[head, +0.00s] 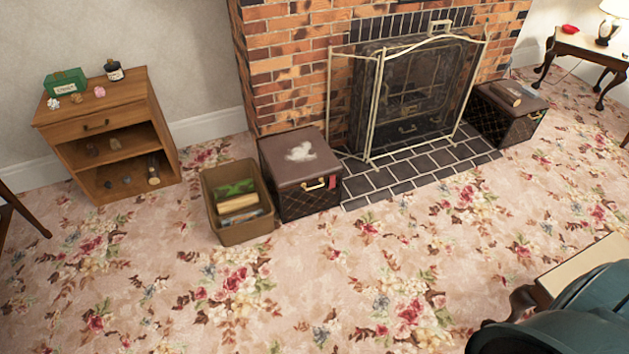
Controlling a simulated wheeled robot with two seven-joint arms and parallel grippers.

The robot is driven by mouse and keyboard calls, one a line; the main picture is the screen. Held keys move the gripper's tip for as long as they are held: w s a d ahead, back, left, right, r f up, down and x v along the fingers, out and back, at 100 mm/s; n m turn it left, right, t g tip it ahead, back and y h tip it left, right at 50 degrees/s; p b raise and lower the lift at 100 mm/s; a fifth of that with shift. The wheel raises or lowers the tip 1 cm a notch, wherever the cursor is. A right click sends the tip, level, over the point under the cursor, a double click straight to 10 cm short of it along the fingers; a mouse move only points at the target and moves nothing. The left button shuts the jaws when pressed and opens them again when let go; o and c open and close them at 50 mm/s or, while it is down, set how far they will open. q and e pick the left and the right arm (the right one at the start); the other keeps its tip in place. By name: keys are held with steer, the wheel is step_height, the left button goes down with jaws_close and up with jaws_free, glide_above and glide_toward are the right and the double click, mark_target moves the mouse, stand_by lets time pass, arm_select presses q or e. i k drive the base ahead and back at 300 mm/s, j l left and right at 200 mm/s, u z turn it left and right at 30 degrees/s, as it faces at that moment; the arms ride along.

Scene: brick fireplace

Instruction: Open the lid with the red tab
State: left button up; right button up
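Two dark boxes with brown lids stand on either side of the fireplace. The left box (309,196) has a closed lid (290,171) with a brass handle and a small red tab (332,181) at its front right. A white fluffy thing (300,152) lies on that lid. The right box (505,123) is also closed, and a brown book-like block (507,95) lies on its lid. I see no red tab on the right box. Neither of my grippers is in view.
A bin (241,231) with books stands directly left of the left box. A wooden cabinet (140,118) is further left. A metal fire screen (347,108) stands on the hearth. A green chair (570,318) and a table fill the lower right. The carpet in front is open.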

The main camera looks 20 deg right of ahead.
mark_target(301, 156)
steer(key=i+l+z, duration=0.25)
steer(key=i+z, duration=0.15)
steer(key=i+l+z, duration=0.1)
steer(key=i+z, duration=0.25)
steer(key=i, duration=0.2)
steer(key=i+z, duration=0.4)
steer(key=i, duration=0.05)
